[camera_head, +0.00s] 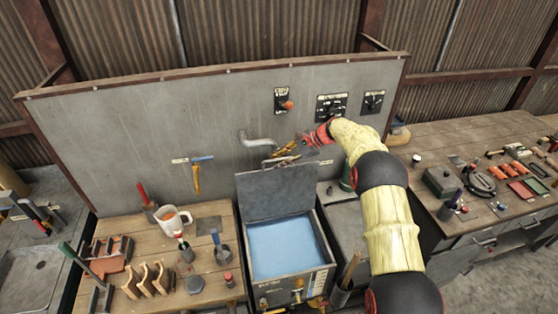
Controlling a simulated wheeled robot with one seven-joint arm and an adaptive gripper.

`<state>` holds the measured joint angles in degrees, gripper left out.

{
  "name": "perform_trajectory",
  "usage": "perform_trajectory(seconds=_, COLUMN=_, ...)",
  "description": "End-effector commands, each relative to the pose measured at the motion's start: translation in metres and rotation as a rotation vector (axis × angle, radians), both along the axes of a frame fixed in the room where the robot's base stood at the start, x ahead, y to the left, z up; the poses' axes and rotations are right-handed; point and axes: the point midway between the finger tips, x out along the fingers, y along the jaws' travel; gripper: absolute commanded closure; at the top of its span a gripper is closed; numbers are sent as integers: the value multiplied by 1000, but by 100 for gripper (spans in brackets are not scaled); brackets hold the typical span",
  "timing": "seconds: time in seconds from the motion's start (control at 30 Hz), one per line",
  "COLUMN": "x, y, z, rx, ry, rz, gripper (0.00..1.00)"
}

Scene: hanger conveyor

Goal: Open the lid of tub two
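A metal tub (325,241) with blue liquid stands at the centre. Its grey lid (277,192) is raised, tilted up at the back. Right of it is a second grey box-like tub with a flat closed top (347,224), partly hidden by my arm. I cannot read a label telling which is tub two. My gripper (284,154) is at the end of the yellow and black arm, near the raised lid's top edge. Contact with the lid is unclear, and the small, cluttered fingers do not show whether they are open or shut.
A grey back panel (120,140) carries switches (331,107), a bent pipe (258,141) and a hanging hammer (197,177). A wooden bench (205,297) at left holds a mug (174,218) and tools. A right bench (440,150) holds more tools.

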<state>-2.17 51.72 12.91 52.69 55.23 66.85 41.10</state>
Motion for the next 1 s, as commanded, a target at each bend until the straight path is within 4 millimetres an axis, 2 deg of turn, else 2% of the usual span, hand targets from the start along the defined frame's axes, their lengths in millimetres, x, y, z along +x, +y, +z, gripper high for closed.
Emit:
perform_trajectory(seconds=0.27, x=0, y=-5, z=4, rx=0, ry=-1, rz=-1, gripper=73)
perform_trajectory(seconds=0.7, x=-6, y=-66, z=56, rx=0, ry=-1, rz=-2, gripper=73)
perform_trajectory(seconds=1.0, x=-9, y=-90, z=76, rx=0, ry=0, rz=0, gripper=73)
